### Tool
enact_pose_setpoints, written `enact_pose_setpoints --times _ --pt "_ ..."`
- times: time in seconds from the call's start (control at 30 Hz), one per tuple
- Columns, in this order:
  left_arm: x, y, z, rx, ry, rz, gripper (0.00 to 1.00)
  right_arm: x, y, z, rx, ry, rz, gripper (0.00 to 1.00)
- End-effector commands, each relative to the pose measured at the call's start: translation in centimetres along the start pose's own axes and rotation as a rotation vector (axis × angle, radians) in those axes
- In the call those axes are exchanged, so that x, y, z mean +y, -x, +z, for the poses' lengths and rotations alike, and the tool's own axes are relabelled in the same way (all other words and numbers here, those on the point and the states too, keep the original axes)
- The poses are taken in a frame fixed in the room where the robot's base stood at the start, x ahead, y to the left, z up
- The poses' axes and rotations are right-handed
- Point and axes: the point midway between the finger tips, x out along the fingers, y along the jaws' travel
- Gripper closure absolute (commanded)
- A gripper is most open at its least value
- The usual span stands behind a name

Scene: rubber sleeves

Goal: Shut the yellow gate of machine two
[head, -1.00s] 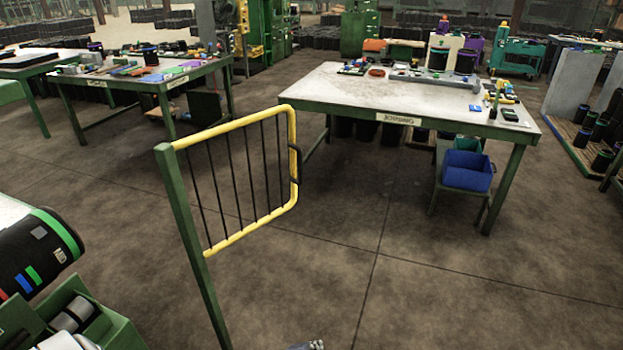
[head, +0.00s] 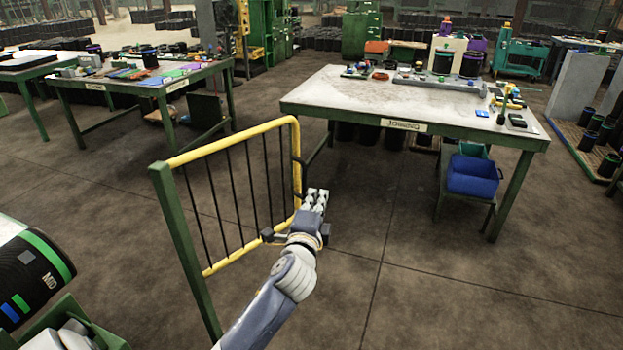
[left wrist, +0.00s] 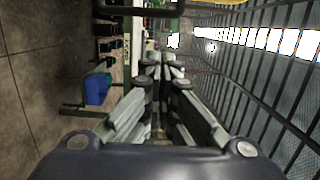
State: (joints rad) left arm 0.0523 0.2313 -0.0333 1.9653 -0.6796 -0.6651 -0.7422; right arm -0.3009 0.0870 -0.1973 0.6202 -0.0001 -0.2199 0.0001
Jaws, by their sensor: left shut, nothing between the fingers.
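The yellow gate (head: 228,141), a tube frame with black bars, hangs on a green post (head: 184,250) and stands swung out to the right, away from the machine at lower left. A dark handle shows on its free upright, partly hidden. My left gripper (head: 317,198) is shut and empty, just right of the gate's free end and below the handle; I cannot tell whether it touches. Its closed fingers (left wrist: 164,68) fill the middle of the left wrist view, with a dark bar at the top edge. My right gripper is not in view.
A machine's black roller with a green band (head: 40,255) is at lower left. A white-topped table (head: 340,100) with a blue bin (head: 474,176) under it stands beyond the gate. Another loaded table (head: 110,80) is at back left. The floor at front right is clear.

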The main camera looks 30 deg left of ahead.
Motion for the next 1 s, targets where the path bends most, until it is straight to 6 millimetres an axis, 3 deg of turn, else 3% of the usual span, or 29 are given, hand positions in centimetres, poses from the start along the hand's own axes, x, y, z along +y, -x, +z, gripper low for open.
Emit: enact_pose_setpoints --times 0.27,0.4,0.6,1.0 --pt "-0.1 -5.0 0.0 0.0 0.001 0.0 1.0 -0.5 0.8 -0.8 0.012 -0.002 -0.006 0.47" --pt "-0.2 -6.5 1.5 -0.002 -0.002 0.001 1.0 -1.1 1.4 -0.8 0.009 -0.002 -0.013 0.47" --pt "0.0 -7.7 2.6 0.002 0.0 0.002 1.0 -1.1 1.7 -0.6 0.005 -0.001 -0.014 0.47" --pt "0.1 -7.9 2.8 0.001 0.001 0.001 1.0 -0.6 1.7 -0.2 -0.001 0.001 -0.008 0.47"
